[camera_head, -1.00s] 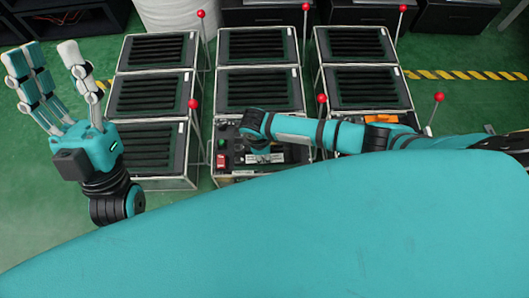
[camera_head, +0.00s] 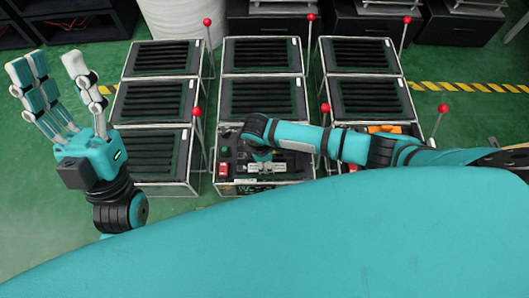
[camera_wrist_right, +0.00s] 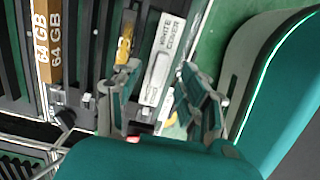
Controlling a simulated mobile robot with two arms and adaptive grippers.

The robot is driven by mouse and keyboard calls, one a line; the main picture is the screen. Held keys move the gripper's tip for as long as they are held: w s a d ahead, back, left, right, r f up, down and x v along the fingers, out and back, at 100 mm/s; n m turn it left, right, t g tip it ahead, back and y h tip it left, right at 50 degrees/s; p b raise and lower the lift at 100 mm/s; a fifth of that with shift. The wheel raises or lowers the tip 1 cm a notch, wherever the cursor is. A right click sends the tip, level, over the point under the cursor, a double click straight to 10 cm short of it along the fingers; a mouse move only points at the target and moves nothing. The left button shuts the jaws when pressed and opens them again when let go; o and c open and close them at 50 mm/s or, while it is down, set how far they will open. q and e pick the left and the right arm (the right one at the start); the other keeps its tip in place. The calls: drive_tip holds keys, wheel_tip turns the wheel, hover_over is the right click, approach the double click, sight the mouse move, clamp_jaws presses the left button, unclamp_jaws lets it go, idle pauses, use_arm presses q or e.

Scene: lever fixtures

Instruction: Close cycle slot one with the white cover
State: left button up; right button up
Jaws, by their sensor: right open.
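The white cover (camera_wrist_right: 163,62) shows in the right wrist view as a narrow pale bar with dark lettering that reads "WHITE COVER". My right gripper (camera_wrist_right: 160,98) is open, with one finger on each side of the bar's lower end in that view. I cannot tell whether the fingers touch it. In the head view my right gripper (camera_head: 262,157) is over the front middle unit, largely hidden under its wrist. My left gripper (camera_head: 52,66) is open and empty, raised at the left, away from the units. I cannot make out which slot is slot one.
Framed units with black slotted tops stand in three columns, such as the middle one (camera_head: 262,96). Red-knobbed levers (camera_head: 196,112) rise beside them. A brown "64 GB" piece (camera_wrist_right: 47,45) and a yellow piece (camera_wrist_right: 126,44) are near the cover. Green floor (camera_head: 60,190) is free at the left.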

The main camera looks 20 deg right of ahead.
wheel_tip(320, 180, up, 10)
drive_tip(key=a, duration=0.1)
drive_tip(key=shift+w, duration=0.15)
drive_tip(key=shift+a, duration=0.1)
idle(0.4)
